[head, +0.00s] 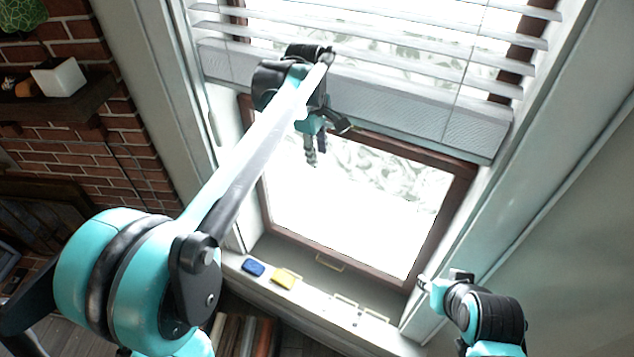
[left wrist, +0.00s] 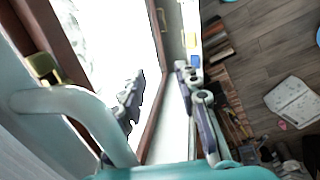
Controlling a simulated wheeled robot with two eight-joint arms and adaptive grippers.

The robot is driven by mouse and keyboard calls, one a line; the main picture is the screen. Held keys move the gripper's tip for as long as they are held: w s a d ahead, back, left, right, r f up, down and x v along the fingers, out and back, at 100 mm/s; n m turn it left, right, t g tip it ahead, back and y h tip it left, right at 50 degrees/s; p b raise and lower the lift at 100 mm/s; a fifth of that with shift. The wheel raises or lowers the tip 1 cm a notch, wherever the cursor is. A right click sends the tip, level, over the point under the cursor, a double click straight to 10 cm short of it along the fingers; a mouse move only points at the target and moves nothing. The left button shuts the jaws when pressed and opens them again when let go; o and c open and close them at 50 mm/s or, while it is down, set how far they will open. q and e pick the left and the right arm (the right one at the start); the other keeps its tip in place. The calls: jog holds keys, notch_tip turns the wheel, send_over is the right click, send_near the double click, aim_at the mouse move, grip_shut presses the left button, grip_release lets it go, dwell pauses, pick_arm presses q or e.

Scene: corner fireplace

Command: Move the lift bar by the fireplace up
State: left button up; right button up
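The likely lift bar is the thick pale bottom rail (head: 400,108) of the white window blind, hanging level with the upper part of the window. My left gripper (head: 328,142) is just below the rail's left part, in front of the glass, fingers pointing down. In the left wrist view my left gripper (left wrist: 168,112) has its fingers spread with nothing between them. Whether it touches the rail cannot be told. My right gripper (head: 438,284) is low at the right, beside the window frame and away from the rail; its finger opening is unclear.
The brown-framed window (head: 442,220) stands under the blind slats (head: 400,35). A blue block (head: 253,267) and a yellow block (head: 283,279) lie on the white sill (head: 330,313). The brick fireplace wall (head: 75,170) is at left. Books (head: 245,335) stand below.

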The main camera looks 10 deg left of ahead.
pick_arm(q)
notch_tip(320, 180, down, 8)
jog(key=b, duration=0.3)
jog(key=shift+b, duration=0.3)
pick_arm(e)
notch_tip(320, 180, down, 4)
jog(key=shift+f, duration=0.2)
jog(key=shift+r, duration=0.1)
pick_arm(q)
notch_tip(320, 180, up, 9)
jog(key=s+p, duration=0.1)
jog(key=p, duration=0.5)
jog(key=shift+s+a+f, duration=0.2)
jog(key=shift+s, duration=0.05)
pick_arm(e)
notch_tip(320, 180, up, 6)
jog(key=shift+w+f, duration=0.1)
jog(key=shift+w, duration=0.05)
pick_arm(q)
jog(key=shift+r, duration=0.1)
pick_arm(e)
jog(key=shift+r, duration=0.2)
